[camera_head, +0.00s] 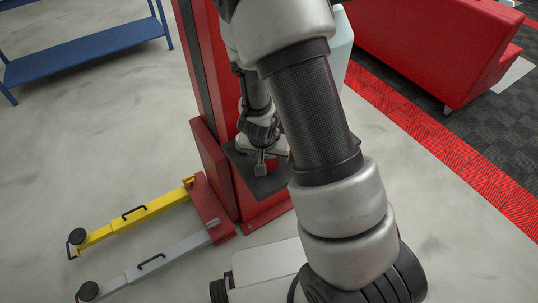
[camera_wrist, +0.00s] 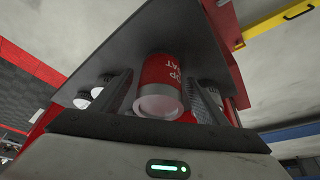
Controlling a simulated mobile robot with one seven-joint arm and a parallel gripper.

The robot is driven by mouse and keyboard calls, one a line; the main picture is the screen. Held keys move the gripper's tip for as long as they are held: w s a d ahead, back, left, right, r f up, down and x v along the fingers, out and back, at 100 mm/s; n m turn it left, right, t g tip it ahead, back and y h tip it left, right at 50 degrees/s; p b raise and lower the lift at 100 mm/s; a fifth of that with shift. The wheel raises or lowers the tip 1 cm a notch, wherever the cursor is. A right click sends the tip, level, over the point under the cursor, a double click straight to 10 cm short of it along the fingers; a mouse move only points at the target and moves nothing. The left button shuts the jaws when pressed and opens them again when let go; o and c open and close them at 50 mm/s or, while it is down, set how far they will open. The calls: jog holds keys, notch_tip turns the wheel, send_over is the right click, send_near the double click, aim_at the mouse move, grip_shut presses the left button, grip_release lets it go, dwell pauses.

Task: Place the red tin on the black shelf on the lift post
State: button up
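The red tin (camera_wrist: 162,72), with white lettering and a pale round end facing the camera, is between the fingers of my gripper (camera_wrist: 162,92) in the wrist view. Narrow gaps show between the tin and both fingers, so the gripper looks open around it. The tin's far end meets the black shelf (camera_wrist: 203,32) and appears to rest on it. In the head view my gripper (camera_head: 262,160) is low over the black shelf (camera_head: 272,184) on the red lift post (camera_head: 212,85).
White round-topped items (camera_wrist: 82,99) show beyond the left finger, and another (camera_wrist: 208,86) by the right finger. Yellow (camera_head: 150,208) and grey (camera_head: 165,262) lift arms extend left along the floor. A blue bench (camera_head: 85,47) and red sofa (camera_head: 440,40) stand farther off.

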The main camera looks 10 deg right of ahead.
jog(key=shift+a+r+p, duration=0.1)
jog(key=shift+r+p, duration=0.25)
jog(key=shift+r, duration=0.1)
jog(key=s+a+r+n+t+y+p, duration=0.1)
jog(key=s+a+r+n+y+p, duration=0.2)
jog(key=r, duration=1.2)
jog(key=s+a+r+y+p, duration=0.2)
jog(key=s+a+r+p, duration=0.25)
jog(key=r, duration=0.95)
jog(key=s+d+r+n+h, duration=0.2)
jog(key=s+d+r, duration=0.5)
jog(key=s+r, duration=0.4)
jog(key=shift+s+d+t+h, duration=0.15)
jog(key=shift+d+t+h, duration=0.2)
jog(key=shift+h, duration=0.15)
